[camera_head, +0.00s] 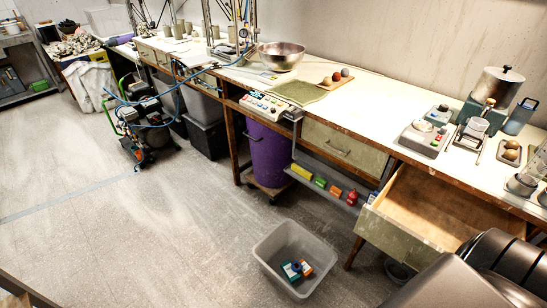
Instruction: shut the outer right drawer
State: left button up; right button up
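The open drawer (397,236) is at the right end of the long bench. It is pulled well out, with its greenish-grey front panel towards the room and its bare wooden inside showing, apparently empty. Its right part is hidden behind a dark, rounded part of mine (475,275) at the bottom right. A shut drawer (345,146) of the same colour, with a bar handle, is further left under the bench. Neither gripper can be made out in this view, so I cannot see any contact with the open drawer.
A grey bin (268,265) with small boxes stands on the floor left of the drawer. A low shelf (330,185) holds coloured items. A purple barrel (268,150) is under the bench (385,108). A compressor (140,125) stands further left. The left floor is mostly clear.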

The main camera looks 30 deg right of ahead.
aim_at(418, 217)
jog(key=z, duration=1.15)
